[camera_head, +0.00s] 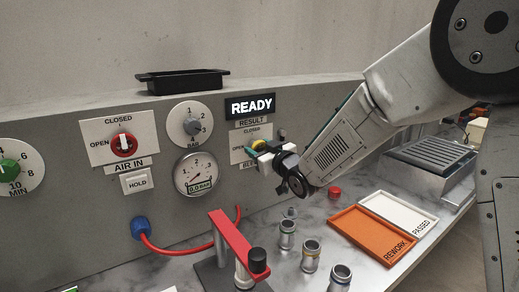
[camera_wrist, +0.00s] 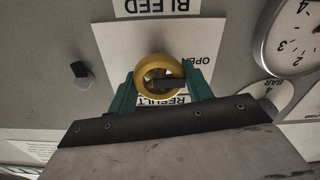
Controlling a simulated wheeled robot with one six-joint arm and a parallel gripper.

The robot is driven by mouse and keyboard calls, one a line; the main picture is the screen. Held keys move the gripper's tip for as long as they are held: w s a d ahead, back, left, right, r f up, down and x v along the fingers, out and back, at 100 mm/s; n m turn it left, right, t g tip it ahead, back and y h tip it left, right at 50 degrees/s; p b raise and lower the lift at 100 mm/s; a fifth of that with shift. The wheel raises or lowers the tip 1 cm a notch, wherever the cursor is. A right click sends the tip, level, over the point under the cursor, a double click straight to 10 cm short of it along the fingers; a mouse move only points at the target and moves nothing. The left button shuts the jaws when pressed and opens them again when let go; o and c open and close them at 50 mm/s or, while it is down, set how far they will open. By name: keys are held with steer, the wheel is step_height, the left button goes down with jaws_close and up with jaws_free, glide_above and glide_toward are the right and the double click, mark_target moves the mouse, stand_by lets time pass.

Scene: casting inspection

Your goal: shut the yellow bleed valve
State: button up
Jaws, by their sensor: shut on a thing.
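The yellow bleed valve (camera_wrist: 160,62) is a round knob on a white plate (camera_wrist: 118,45) on the grey panel. In the wrist view the picture is upside down, with OPEN to the right of the knob and BLEED above it. My gripper (camera_wrist: 160,84) is shut on the knob, one green finger on each side. A dark bar crosses the knob's face towards the OPEN side; its exact setting is unclear. In the head view the valve (camera_head: 259,146) shows only partly behind my gripper (camera_head: 264,151). CLOSED stands at the plate's top, OPEN at its left.
The pressure gauge (camera_head: 195,174) reads 0.0 bar, and a sign (camera_head: 250,106) says READY. The red air-in knob (camera_head: 124,145) is further left. A red clamp (camera_head: 231,242), several metal castings (camera_head: 311,255), an orange REWORK tray (camera_head: 342,238) and a white PASSED tray (camera_head: 428,222) occupy the bench below.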

steer(key=m, duration=0.4)
steer(key=shift+m, duration=0.4)
steer(key=m, duration=0.4)
steer(key=shift+d+f, duration=0.1)
steer(key=m, duration=0.5)
steer(key=shift+f, duration=0.1)
steer(key=shift+f+m, duration=0.1)
steer(key=shift+m, duration=1.8)
steer(key=o, duration=1)
steer(key=shift+d, duration=0.1)
